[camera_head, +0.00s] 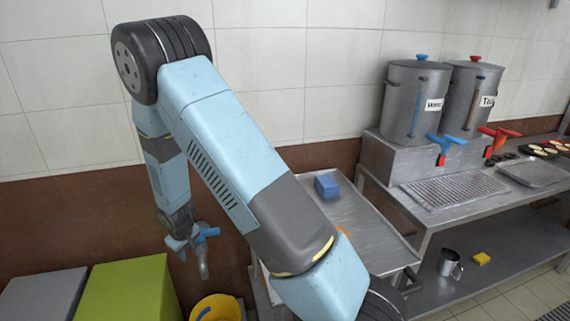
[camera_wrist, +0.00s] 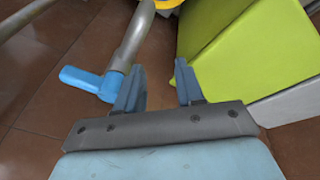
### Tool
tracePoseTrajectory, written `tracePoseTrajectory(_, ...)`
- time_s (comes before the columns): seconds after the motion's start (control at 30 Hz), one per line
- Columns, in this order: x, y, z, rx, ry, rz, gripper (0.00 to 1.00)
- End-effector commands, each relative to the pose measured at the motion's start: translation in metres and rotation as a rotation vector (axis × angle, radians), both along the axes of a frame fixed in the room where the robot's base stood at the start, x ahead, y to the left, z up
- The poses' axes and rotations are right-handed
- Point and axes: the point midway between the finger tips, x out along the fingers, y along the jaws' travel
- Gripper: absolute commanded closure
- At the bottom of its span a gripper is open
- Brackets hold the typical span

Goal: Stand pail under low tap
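The low tap (camera_head: 203,265) comes out of the brown wall band, with a grey spout and a blue lever (camera_head: 208,233). In the wrist view the spout (camera_wrist: 137,38) and blue lever (camera_wrist: 85,80) lie just left of my gripper (camera_wrist: 158,88). My gripper is open, with nothing between its fingers. Its left finger overlaps the tap in the picture; I cannot tell whether they touch. In the head view my gripper (camera_head: 178,250) is beside the tap. The yellow pail (camera_head: 222,308) stands low below and right of the tap, partly cut off. Only its edge (camera_wrist: 168,3) shows in the wrist view.
A lime-green box (camera_head: 130,285) and a grey box (camera_head: 45,295) stand left of the tap. A steel table (camera_head: 385,230) with a blue block (camera_head: 327,185) is to the right. Beyond it, a counter (camera_head: 390,165) carries two steel urns (camera_head: 410,100).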

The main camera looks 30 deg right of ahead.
Motion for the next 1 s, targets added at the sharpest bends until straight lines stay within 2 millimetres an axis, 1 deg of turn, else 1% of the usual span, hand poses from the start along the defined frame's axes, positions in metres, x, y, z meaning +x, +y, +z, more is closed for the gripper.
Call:
tracePoseTrajectory(0.03,0.001,-0.005,0.018,0.009,-0.007,-0.017,0.63)
tracePoseTrajectory(0.1,0.001,-0.012,0.040,0.019,-0.012,-0.038,0.63)
tracePoseTrajectory(0.27,-0.003,-0.030,0.088,0.041,-0.022,-0.086,0.63)
tracePoseTrajectory(0.3,-0.004,-0.034,0.100,0.048,-0.026,-0.096,0.63)
tracePoseTrajectory(0.37,-0.007,-0.041,0.117,0.056,-0.030,-0.113,0.63)
tracePoseTrajectory(0.53,-0.019,-0.061,0.165,0.078,-0.043,-0.157,0.63)
tracePoseTrajectory(0.77,-0.043,-0.089,0.224,0.108,-0.061,-0.215,0.63)
tracePoseTrajectory(1.0,-0.077,-0.118,0.278,0.134,-0.082,-0.270,0.63)
